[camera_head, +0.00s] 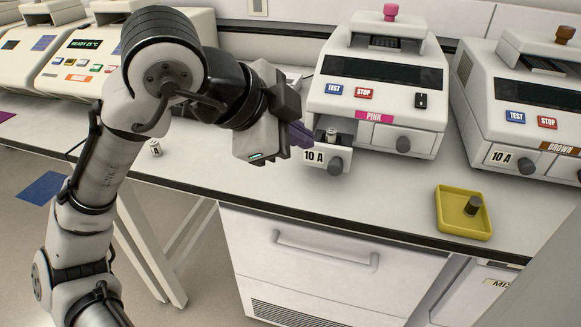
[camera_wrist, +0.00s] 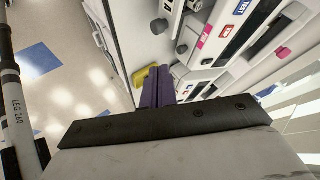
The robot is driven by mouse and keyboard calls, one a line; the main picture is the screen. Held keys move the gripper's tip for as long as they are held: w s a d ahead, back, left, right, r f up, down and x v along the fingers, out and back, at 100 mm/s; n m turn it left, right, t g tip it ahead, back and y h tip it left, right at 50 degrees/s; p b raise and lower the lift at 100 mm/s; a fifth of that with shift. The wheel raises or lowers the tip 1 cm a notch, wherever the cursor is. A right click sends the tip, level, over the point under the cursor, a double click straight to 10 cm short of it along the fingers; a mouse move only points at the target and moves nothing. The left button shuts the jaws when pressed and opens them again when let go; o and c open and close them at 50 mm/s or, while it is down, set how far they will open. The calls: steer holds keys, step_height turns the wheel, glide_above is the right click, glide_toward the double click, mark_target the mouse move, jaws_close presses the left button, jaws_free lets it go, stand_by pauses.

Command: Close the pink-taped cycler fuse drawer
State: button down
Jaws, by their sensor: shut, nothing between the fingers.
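The pink-taped cycler (camera_head: 385,75) stands on the bench, with a pink strip (camera_head: 374,116) on its front. Its fuse drawer (camera_head: 315,157), marked 10 A, sticks out at the lower left of the front. A small fuse-like piece (camera_head: 331,137) shows in the drawer top, and a dark round knob (camera_head: 336,165) is on its face. In the wrist view the knob (camera_wrist: 160,26) and pink strip (camera_wrist: 204,37) lie beyond the fingers. My gripper (camera_head: 303,134) has purple fingers, shut and empty, just left of the drawer in the head view; contact cannot be told.
A brown-taped cycler (camera_head: 520,90) stands at right, and other cyclers (camera_head: 85,55) at the back left. A yellow tray (camera_head: 450,223) holding a dark cylinder (camera_head: 473,206) lies near the front edge. A small piece (camera_head: 155,148) sits at left. Bench in front of the drawer is clear.

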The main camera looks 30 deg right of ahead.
steer(key=d+f, duration=0.2)
steer(key=f, duration=0.1)
steer(key=d+f+y, duration=0.1)
steer(key=d+f, duration=0.1)
steer(key=f, duration=0.2)
steer(key=w+d+f+y+p, duration=0.1)
steer(key=d+f, duration=0.1)
steer(key=f, duration=0.1)
steer(key=shift+d+f+m+g, duration=0.15)
steer(key=shift+d+m+g, duration=0.15)
steer(key=shift+w+d, duration=0.25)
steer(key=p, duration=0.3)
glide_toward(346, 144)
steer(key=x, duration=0.5)
